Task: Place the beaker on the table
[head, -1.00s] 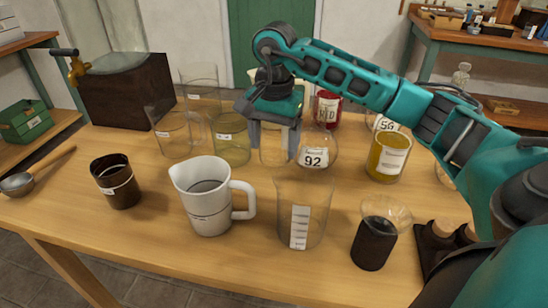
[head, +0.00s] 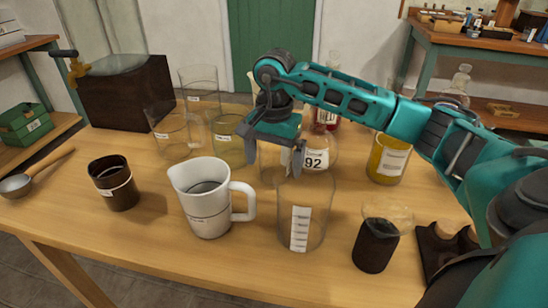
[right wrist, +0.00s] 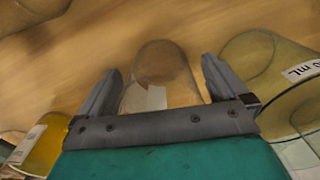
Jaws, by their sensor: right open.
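Several beakers stand on the wooden table (head: 150,235), and I cannot tell which one the task means. My right gripper (head: 272,166) is open, pointing down over the middle of the table. A clear glass beaker (head: 272,172) is seen between its fingers, partly hidden by them. In the right wrist view, a clear glass vessel with a white label (right wrist: 160,75) shows between the spread fingers of the right gripper (right wrist: 158,80), with space on both sides. A tall clear beaker with a scale label (head: 318,205) stands nearer. My left gripper is out of view.
A white jug (head: 207,205) and dark cup (head: 114,185) stand front left. A greenish beaker (head: 228,148) is left of the gripper, a flask marked 92 (head: 318,160) right of it. An amber beaker (head: 388,160) and dark-filled vessel (head: 376,243) stand right.

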